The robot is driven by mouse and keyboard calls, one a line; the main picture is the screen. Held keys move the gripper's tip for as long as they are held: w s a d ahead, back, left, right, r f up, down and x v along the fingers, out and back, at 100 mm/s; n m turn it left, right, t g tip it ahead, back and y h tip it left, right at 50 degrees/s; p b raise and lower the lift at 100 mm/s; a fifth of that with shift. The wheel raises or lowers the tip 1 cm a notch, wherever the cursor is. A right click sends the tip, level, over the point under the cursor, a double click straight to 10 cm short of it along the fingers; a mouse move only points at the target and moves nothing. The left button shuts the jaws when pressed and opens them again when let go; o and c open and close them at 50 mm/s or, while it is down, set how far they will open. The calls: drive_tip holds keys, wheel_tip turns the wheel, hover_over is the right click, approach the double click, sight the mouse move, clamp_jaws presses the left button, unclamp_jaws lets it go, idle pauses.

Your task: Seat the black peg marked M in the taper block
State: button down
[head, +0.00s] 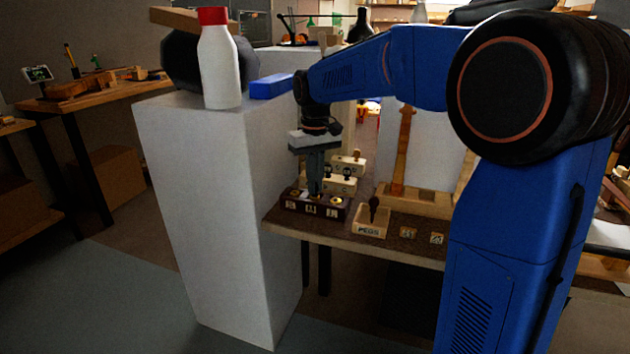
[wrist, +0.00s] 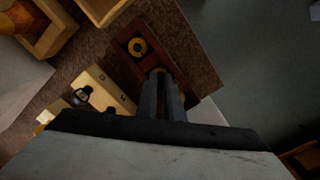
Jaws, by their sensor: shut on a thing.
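The taper block (head: 329,212) is dark red-brown, with pale labels on its front, and lies at the left end of the bench. In the wrist view the block (wrist: 122,32) shows a brass-ringed hole (wrist: 138,47) beside the fingers. My gripper (head: 315,190) points straight down over the middle of the block, its fingertips close to the top. In the wrist view my gripper (wrist: 164,82) is shut over another brass ring that is partly hidden. The black peg between the fingers is almost wholly hidden, so its mark and depth cannot be told.
A pale box labelled PEGS (head: 371,228) stands right of the block with a dark peg in it. Pale blocks with black pegs (head: 341,184) stand behind. Two small tiles (head: 408,232) lie farther right. A white pillar (head: 215,190) with a red-capped bottle (head: 219,65) rises at left.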

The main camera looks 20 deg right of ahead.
drive_tip(key=shift+f, duration=0.15)
drive_tip(key=c, duration=1.8)
unclamp_jaws()
wheel_tip(320, 180, up, 17)
drive_tip(key=shift+r, duration=0.15)
drive_tip(key=s+d+f+t, duration=0.1)
drive_tip(key=s+d+f, duration=0.1)
drive_tip(key=s+f, duration=0.6)
drive_tip(key=s+d+f+m+t, duration=0.1)
drive_tip(key=s+d+f+t, duration=0.1)
drive_tip(key=s+f, duration=0.6)
drive_tip(key=s+d+f+t, duration=0.1)
drive_tip(key=s+d+f, duration=0.2)
drive_tip(key=s+f, duration=0.5)
drive_tip(key=shift+s+f+m+t, duration=0.1)
drive_tip(key=shift+s+m+t, duration=0.1)
drive_tip(key=shift+s, duration=2.15)
drive_tip(key=shift+s+f+m+t, duration=0.1)
drive_tip(key=shift+s+m+t, duration=0.1)
drive_tip(key=shift+s, duration=2.1)
